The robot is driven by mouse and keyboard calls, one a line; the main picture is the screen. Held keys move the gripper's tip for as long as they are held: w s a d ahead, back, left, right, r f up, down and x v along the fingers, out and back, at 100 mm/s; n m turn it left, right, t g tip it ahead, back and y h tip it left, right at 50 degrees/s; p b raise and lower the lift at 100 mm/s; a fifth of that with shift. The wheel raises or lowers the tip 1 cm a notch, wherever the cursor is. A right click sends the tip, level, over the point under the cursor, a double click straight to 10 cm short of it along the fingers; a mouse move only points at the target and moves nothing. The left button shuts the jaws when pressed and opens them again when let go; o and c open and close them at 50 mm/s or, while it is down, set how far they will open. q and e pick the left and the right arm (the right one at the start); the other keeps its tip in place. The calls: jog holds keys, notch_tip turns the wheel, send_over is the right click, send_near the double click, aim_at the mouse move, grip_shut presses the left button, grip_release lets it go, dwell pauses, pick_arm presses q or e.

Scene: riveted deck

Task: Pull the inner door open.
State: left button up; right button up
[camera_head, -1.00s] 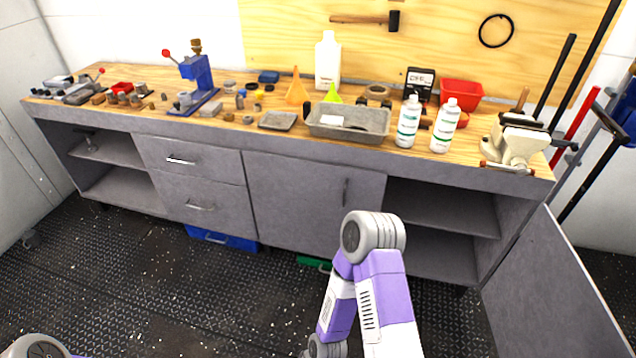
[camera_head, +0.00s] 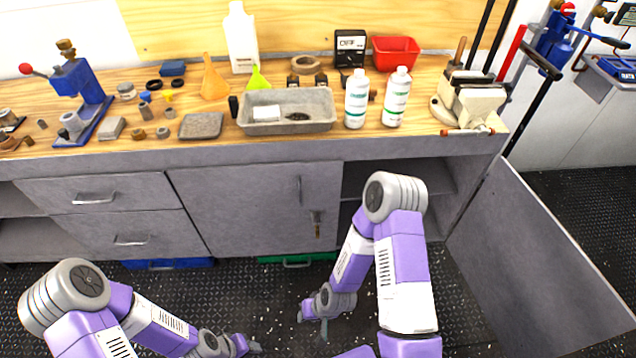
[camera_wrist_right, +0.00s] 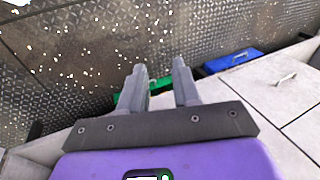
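The grey cabinet door (camera_head: 255,205) in the middle of the bench front looks shut. It has an upright handle (camera_head: 299,190) near its right edge. A second grey door (camera_head: 540,250) stands swung open at the right end; the open shelf bay lies between them. My right gripper (camera_head: 322,332) is low in front of the bench, below the shut door's handle and apart from it. In the right wrist view its two fingers (camera_wrist_right: 160,66) are spread with nothing between them. My left gripper (camera_head: 250,346) is low near the picture's bottom edge; its fingers are too small to read.
A small brass-coloured item (camera_head: 317,224) shows at the shut door's right edge. Two drawers (camera_head: 110,208) are left of it. A green box (camera_head: 298,258) and a blue box (camera_head: 168,264) lie under the bench. Bottles, a grey tray (camera_head: 265,127) and a vise (camera_head: 470,103) stand on top.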

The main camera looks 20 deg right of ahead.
jog(key=w+r+t+h+p, duration=0.35)
jog(key=w+t, duration=0.35)
jog(key=w, duration=1.1)
jog(key=m+t+h+p, duration=0.3)
jog(key=t+h+p, duration=0.2)
jog(key=t+h, duration=0.3)
send_near(300, 194)
jog(key=w+d+g, duration=0.1)
jog(key=w, duration=0.2)
jog(key=shift+h, duration=0.35)
jog(key=x, duration=0.2)
jog(key=b+x, duration=0.1)
jog(key=x, duration=0.1)
jog(key=b+x, duration=0.1)
jog(key=x, duration=0.1)
jog(key=shift+w+r, duration=0.2)
jog(key=shift+r, duration=0.1)
jog(key=shift+w+d+b, duration=0.25)
jog(key=shift+w+b, duration=0.05)
jog(key=shift+w, duration=0.2)
grip_shut()
